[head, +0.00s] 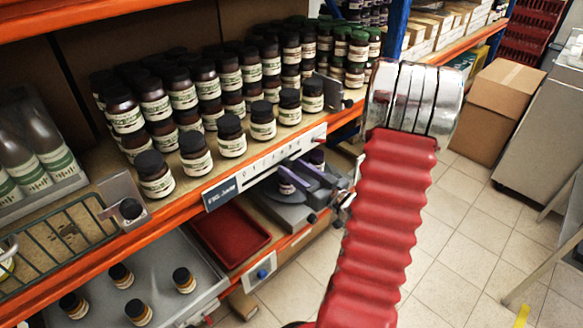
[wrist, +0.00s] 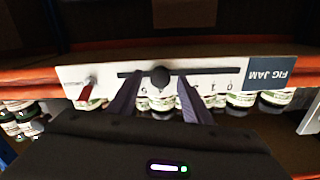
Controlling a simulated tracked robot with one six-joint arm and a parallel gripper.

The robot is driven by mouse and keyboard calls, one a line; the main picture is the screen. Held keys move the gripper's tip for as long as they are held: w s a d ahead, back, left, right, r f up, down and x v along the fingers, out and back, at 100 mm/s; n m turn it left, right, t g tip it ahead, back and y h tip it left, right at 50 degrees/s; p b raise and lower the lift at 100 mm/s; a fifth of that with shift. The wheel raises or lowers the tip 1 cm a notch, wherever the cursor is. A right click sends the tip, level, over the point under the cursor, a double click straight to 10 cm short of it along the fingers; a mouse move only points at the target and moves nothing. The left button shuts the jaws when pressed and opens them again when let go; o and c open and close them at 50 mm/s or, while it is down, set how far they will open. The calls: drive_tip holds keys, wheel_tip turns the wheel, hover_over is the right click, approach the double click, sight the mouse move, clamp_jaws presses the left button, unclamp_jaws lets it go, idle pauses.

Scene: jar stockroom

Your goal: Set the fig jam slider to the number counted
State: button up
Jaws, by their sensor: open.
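The fig jam slider is a white number strip (head: 262,166) on the orange shelf edge, with a dark blue FIG JAM label (head: 221,194) at its left end. In the wrist view the strip (wrist: 105,76) is upside down, with its label (wrist: 271,76) at the right. A round black knob (wrist: 160,76) sits on the dark slot. My gripper (wrist: 159,84) is open, one finger on each side of the knob, apparently with gaps. My fingers partly hide the numbers, so I cannot read the setting. My gripper also shows at the strip in the head view (head: 289,168).
Dark-lidded jars (head: 231,135) crowd the shelf above the strip. A red lever (wrist: 85,92) is at the strip's other end. Below are a red tray (head: 232,238) and a grey tray (head: 150,290) with small jars. A cardboard box (head: 503,112) stands on the open tiled floor.

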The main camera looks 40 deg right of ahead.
drive_tip(key=shift+w, duration=0.85)
drive_tip(key=shift+c, duration=0.7)
clamp_jaws()
